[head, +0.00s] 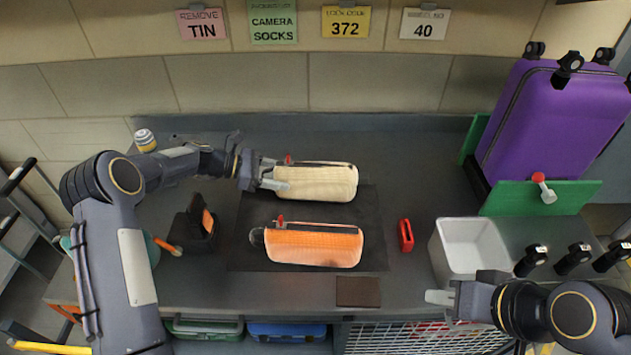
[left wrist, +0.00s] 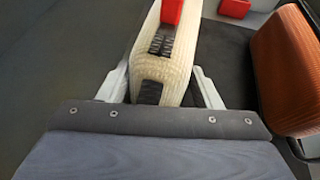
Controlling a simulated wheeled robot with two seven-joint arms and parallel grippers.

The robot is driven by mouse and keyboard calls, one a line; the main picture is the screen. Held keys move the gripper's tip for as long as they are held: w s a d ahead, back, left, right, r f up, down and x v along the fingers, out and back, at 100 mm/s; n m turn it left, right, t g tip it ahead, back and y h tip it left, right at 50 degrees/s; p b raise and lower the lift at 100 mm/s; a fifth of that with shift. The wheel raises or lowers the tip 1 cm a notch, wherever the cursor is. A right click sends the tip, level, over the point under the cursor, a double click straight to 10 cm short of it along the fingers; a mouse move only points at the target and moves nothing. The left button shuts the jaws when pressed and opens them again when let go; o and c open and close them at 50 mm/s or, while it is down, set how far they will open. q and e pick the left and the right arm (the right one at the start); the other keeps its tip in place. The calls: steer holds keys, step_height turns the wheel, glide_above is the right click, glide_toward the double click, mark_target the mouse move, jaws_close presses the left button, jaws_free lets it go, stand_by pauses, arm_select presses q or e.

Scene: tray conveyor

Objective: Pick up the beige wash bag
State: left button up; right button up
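The beige wash bag (head: 318,182) lies on a dark mat (head: 240,245) on the grey bench, with a red tab at its left end. In the left wrist view the beige bag (left wrist: 168,70) runs away from me between the two fingers, its dark zip strip and red tab on top. My left gripper (head: 270,176) is at the bag's left end, its fingers apart, one on each side. Any gap between fingers and bag is very small. My right gripper (head: 440,298) is at the lower right, far from the bag; its finger opening is unclear.
An orange wash bag (head: 313,246) lies just in front on the same mat, also in the left wrist view (left wrist: 285,75). A red object (head: 406,235), a dark flat piece (head: 358,292) and a white bin (head: 470,250) are to the right. A purple suitcase (head: 555,120) stands at the back right.

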mark_target(277, 167)
arm_select(q)
steer(key=c, duration=0.8)
steer(key=shift+r, duration=0.15)
step_height(277, 167, up, 10)
steer(key=shift+f+b, duration=0.1)
steer(key=shift+b, duration=0.2)
steer(key=shift+p, duration=0.4)
